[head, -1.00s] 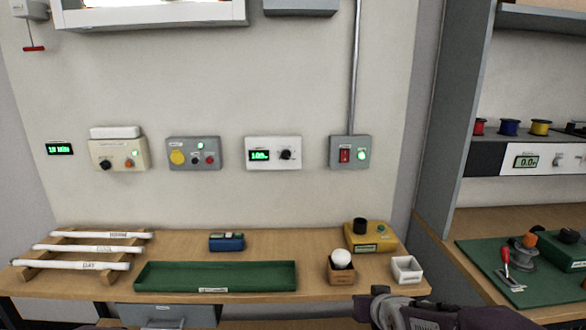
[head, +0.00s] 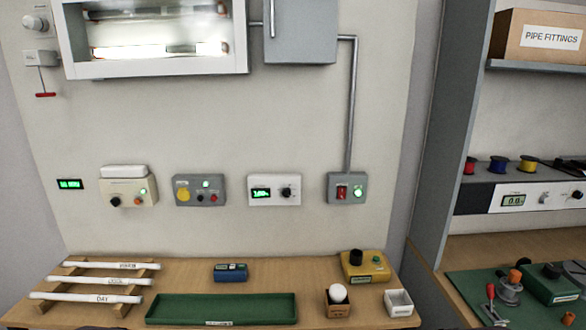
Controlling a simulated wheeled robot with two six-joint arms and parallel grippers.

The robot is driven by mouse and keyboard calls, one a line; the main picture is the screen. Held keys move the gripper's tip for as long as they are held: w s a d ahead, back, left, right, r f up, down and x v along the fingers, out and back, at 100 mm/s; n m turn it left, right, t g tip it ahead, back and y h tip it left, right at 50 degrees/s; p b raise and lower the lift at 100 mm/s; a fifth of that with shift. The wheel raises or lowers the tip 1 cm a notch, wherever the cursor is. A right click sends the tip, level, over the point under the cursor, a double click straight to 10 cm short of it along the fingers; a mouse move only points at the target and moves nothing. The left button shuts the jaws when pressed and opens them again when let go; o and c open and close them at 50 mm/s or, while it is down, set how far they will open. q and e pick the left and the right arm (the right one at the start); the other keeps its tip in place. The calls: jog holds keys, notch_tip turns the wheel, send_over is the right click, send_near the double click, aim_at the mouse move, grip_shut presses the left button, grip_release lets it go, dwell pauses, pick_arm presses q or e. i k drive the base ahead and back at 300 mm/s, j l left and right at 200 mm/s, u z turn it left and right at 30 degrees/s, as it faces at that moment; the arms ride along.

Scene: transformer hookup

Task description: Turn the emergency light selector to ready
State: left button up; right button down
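A cream wall box (head: 129,192) with a white lamp-like housing (head: 124,171) on top is at the left of the row of wall boxes. It carries a black knob (head: 114,201), an orange button (head: 139,203) and a lit green light (head: 143,192). It looks like the emergency light unit, but its lettering is too small to read, so I cannot tell the knob's setting. A small green display (head: 70,184) is on the wall left of it. Neither gripper is in view.
Other wall boxes include one with a yellow button (head: 199,190), a dial box (head: 274,190) and a red switch box (head: 346,188). The bench below holds white tubes on a rack (head: 121,304), a green tray (head: 221,309) and a yellow box (head: 365,267). A grey panel (head: 434,130) divides off the right bench.

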aim_at(115, 201)
jog(key=u, duration=1.3)
